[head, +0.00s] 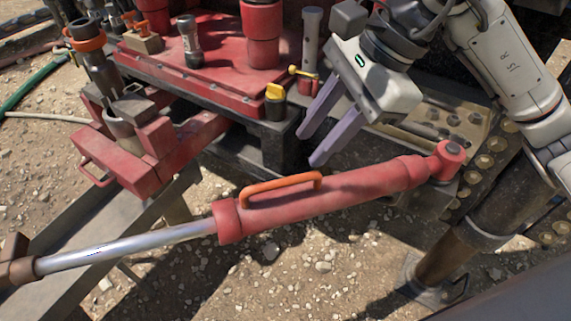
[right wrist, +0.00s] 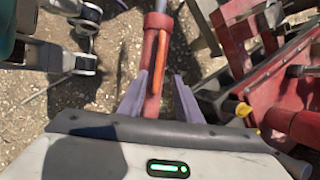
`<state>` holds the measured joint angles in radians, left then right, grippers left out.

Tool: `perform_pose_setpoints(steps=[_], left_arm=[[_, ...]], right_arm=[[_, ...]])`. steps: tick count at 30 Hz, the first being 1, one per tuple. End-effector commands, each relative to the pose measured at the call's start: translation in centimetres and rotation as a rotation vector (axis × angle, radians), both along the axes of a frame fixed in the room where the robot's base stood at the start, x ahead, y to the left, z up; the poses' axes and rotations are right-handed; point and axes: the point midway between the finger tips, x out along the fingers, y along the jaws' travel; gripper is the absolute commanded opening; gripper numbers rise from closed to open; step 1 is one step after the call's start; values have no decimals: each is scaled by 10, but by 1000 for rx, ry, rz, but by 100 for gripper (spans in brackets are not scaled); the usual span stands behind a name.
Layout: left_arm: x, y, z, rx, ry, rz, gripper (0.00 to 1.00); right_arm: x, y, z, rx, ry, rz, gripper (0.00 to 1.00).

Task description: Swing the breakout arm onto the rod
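The breakout arm (head: 330,200) is a red cylinder with an orange handle (head: 280,187) on top and a bright metal shaft (head: 130,247) running left to a brown end fitting. Its right end meets a red pivot at the machine. My right gripper (head: 309,149) is open and empty, above and behind the arm, right of the handle. In the right wrist view the red cylinder (right wrist: 157,45) and orange handle (right wrist: 160,65) show beyond and between the open fingers (right wrist: 160,82), apart from them. An upright metal rod (head: 97,70) with an orange collar stands at upper left. My left gripper is not seen.
A red machine deck (head: 200,75) with valves and a yellow-capped fitting (head: 275,100) lies behind. A red clamp block (head: 140,155) surrounds the rod's base. A sloping grey beam (head: 90,235) runs below the shaft. Open gravel lies in front of the arm.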

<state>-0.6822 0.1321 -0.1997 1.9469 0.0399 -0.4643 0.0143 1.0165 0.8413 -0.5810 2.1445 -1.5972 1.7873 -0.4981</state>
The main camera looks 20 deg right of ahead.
Motion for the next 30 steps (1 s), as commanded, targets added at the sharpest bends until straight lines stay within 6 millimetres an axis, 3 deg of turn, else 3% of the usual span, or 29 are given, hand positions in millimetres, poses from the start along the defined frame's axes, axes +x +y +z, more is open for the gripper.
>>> perform_pose_setpoints(steps=[15, 21, 29, 30], left_arm=[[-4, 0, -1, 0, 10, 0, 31], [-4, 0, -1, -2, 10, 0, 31], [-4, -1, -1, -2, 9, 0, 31], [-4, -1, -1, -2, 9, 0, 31]], right_arm=[[14, 33, -77, 3, 5, 2, 31], [17, 38, -88, 4, 3, 2, 31], [17, 39, -89, 4, 3, 2, 31], [17, 39, -89, 4, 3, 2, 24]])
